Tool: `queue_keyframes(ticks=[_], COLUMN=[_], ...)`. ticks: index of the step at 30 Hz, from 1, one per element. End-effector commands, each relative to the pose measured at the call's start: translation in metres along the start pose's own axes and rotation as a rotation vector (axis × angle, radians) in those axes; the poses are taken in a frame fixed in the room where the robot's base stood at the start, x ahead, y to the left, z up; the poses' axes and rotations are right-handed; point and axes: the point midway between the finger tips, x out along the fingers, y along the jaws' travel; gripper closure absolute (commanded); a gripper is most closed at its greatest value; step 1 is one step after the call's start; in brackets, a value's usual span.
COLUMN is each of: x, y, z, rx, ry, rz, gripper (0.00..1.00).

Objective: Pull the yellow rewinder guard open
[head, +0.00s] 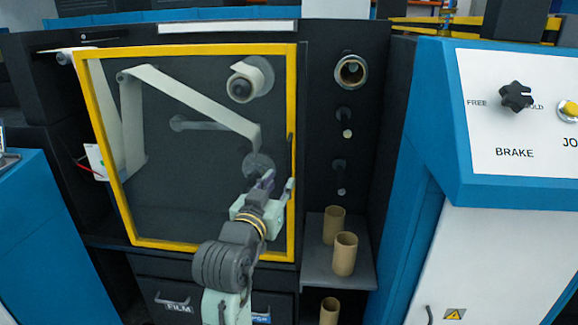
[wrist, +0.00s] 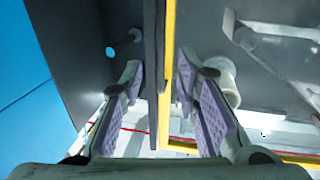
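The yellow rewinder guard (head: 293,90) is a yellow frame around a clear panel in the head view. It looks shut or nearly shut. A dark upright handle (head: 290,150) is on its right side. My gripper (head: 276,182) is in front of the guard's lower right part, just below the handle in the picture. In the wrist view the fingers of my gripper (wrist: 159,72) are spread apart. The dark handle (wrist: 153,60) and the guard's yellow edge (wrist: 169,60) show between them, with gaps on both sides. No contact is visible.
Behind the panel are a web roll (head: 250,80) and a pale web strip (head: 190,97). Cardboard cores (head: 344,254) stand on a shelf (head: 312,275) right of my arm. A blue control console (head: 425,120) stands farther right. Open space lies in front of the guard.

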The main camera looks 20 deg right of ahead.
Motion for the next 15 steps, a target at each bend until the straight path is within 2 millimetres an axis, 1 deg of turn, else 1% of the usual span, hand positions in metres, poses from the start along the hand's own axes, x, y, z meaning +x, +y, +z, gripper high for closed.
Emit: queue_keyframes(ticks=[3, 9, 12, 15], x=[0.024, 0.06, 0.073, 0.082], y=[0.0, 0.0, -0.001, -0.001], z=[-0.003, -0.003, -0.002, -0.002], rx=[0.0, 0.001, 0.0, 0.0], ry=[-0.002, -0.001, 0.0, 0.001], rz=[0.001, 0.0, -0.001, -0.003], gripper=[0.71, 0.71, 0.71, 0.71])
